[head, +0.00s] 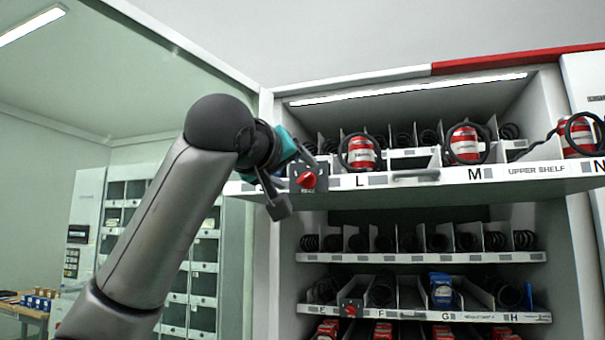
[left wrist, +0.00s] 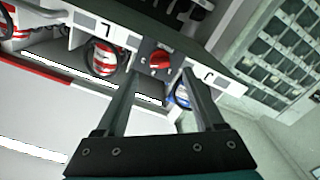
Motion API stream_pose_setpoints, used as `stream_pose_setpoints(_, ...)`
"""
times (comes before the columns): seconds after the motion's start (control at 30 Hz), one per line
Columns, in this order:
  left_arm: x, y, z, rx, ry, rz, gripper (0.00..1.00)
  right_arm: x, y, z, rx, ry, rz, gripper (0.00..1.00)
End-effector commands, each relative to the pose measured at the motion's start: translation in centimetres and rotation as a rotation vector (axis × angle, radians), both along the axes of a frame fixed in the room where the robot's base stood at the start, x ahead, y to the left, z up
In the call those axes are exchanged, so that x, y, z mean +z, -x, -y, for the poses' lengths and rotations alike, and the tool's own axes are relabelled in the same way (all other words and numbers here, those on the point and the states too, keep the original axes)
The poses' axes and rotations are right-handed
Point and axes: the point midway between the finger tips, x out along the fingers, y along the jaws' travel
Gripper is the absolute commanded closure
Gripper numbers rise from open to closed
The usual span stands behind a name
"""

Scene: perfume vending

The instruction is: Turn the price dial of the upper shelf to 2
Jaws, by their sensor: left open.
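The red price dial (head: 307,181) sits on a dark plate at the left part of the upper shelf's (head: 530,182) front edge, left of the letter L. My left gripper (head: 292,180) is open at the dial, one finger below left of it and the other above. In the left wrist view the dial (left wrist: 160,60) appears just beyond and between the two open fingertips (left wrist: 160,78). I cannot tell whether the fingers touch it. The numbers on the dial plate are too small to read. My right gripper is not in view.
Red-and-white cans (head: 362,152) stand in black coils on the upper shelf, which is pulled out. Lower shelves (head: 420,257) hold coils, and one has a second red dial (head: 349,310). Grey cubbies (head: 204,250) stand at left behind my arm.

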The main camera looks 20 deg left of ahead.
Motion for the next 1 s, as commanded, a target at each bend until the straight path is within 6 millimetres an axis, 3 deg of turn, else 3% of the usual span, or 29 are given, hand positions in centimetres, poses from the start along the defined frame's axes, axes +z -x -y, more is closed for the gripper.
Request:
stream_pose_setpoints(0.1, 0.1, -2.2, 0.1, 0.002, 0.0, -0.003, 0.3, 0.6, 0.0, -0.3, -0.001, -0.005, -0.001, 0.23)
stream_pose_setpoints(0.3, 0.1, -4.5, 0.2, -0.001, -0.001, -0.001, 0.3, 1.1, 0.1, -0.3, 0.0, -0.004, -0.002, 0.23)
stream_pose_setpoints(0.77, 0.0, -5.5, 0.2, 0.0, -0.001, 0.001, 0.3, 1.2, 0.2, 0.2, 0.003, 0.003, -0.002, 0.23)
stream_pose_setpoints(1.0, 0.0, -5.5, 0.2, -0.001, -0.001, 0.001, 0.57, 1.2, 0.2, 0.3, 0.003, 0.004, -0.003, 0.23)
